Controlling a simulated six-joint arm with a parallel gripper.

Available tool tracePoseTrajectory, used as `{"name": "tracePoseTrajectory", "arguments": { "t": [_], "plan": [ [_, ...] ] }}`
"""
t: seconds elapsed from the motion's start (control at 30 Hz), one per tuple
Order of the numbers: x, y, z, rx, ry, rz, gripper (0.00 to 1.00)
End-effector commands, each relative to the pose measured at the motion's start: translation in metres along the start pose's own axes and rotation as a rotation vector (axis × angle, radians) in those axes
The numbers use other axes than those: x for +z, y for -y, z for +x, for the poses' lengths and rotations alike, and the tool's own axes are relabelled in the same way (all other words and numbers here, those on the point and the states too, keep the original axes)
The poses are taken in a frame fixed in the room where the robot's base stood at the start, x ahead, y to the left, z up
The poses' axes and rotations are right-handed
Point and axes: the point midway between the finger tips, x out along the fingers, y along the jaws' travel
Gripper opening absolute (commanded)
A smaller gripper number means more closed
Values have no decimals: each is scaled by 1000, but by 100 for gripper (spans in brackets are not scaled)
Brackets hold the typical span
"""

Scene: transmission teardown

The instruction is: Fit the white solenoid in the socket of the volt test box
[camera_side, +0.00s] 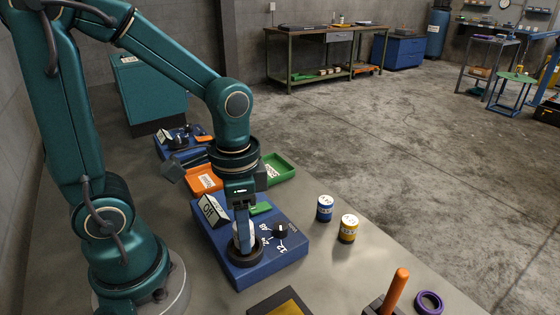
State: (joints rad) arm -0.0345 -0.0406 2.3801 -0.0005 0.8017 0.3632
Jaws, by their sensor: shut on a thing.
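The white solenoid (244,239) is upright between the jaws of my gripper (242,221), which is shut on it. Its lower end is at the dark round socket (247,257) on the front left of the blue volt test box (285,262). I cannot tell how deep it sits in the socket. The box's small display (212,209) reads "Off". A black knob (280,231) with number marks around it is on the box's right side. My gripper's jaws hide the solenoid's upper part.
A blue can (324,208) and a yellow can (348,229) stand right of the box. Behind are an orange tray (203,181), a green tray (283,169) and another blue box (169,151). An orange handle (396,289) and a purple ring (428,302) are at front right.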

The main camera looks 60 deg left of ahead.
Motion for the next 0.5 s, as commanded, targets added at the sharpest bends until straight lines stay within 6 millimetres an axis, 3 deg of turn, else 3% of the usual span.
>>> {"name": "tracePoseTrajectory", "arguments": {
  "t": [0.5],
  "plan": [
    [0,0,10,0,0,0,0]
  ]
}}
